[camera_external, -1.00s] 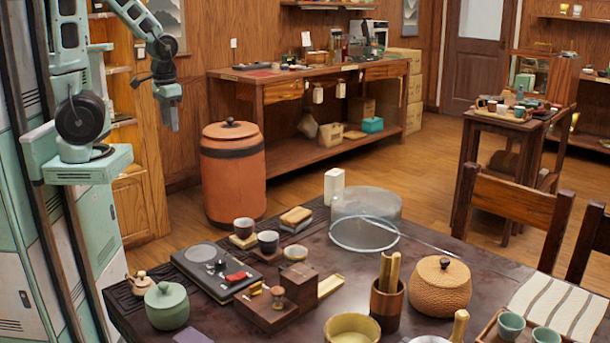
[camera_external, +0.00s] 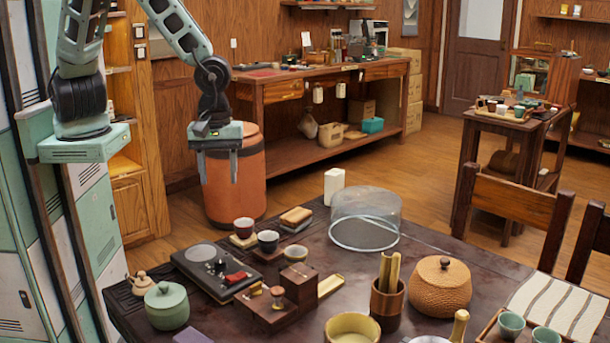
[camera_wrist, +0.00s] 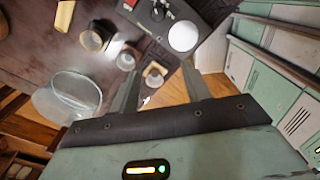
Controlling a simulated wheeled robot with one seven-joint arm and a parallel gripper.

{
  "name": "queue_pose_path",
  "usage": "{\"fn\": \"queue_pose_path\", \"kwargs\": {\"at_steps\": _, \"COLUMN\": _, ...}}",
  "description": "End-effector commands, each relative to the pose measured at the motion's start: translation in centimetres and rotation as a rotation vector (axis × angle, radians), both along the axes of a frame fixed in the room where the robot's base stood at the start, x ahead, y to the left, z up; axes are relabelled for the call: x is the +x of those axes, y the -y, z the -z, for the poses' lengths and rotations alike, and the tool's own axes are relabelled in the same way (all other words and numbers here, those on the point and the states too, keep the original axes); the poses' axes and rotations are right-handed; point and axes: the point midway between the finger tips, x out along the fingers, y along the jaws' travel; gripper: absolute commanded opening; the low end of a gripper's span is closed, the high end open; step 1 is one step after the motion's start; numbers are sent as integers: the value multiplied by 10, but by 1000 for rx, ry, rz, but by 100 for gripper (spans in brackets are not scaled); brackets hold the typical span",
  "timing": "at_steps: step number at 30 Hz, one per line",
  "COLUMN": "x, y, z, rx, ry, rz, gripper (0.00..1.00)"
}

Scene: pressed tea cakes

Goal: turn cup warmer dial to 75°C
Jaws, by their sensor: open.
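A flat dark device, which looks like the cup warmer (camera_external: 190,272), lies on the near table in the external view. It has a round grey plate, small dark knobs (camera_external: 220,266) and a red part (camera_external: 237,277). No temperature marks are readable, and I cannot tell which knob is the dial. In the wrist view the device (camera_wrist: 150,20) is at the top, with its pale round plate to the right. My gripper (camera_external: 217,170) is open and empty, pointing down. It hangs well above and behind the device; it also shows in the wrist view (camera_wrist: 158,78).
Cups (camera_external: 268,241) stand behind the device, and a wooden block stand (camera_external: 298,284) stands in front to its right. A green lidded jar (camera_external: 166,306) is at the near left. A clear cover (camera_external: 366,215) sits farther right. An orange barrel (camera_external: 234,196) stands on the floor behind.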

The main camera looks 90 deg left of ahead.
Motion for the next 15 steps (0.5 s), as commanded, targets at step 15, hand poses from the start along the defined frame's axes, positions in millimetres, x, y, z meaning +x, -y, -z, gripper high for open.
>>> {"fn": "queue_pose_path", "kwargs": {"at_steps": 15, "x": -4, "y": 47, "z": 42, "rx": 12, "ry": 10, "rz": -106, "gripper": 48}}
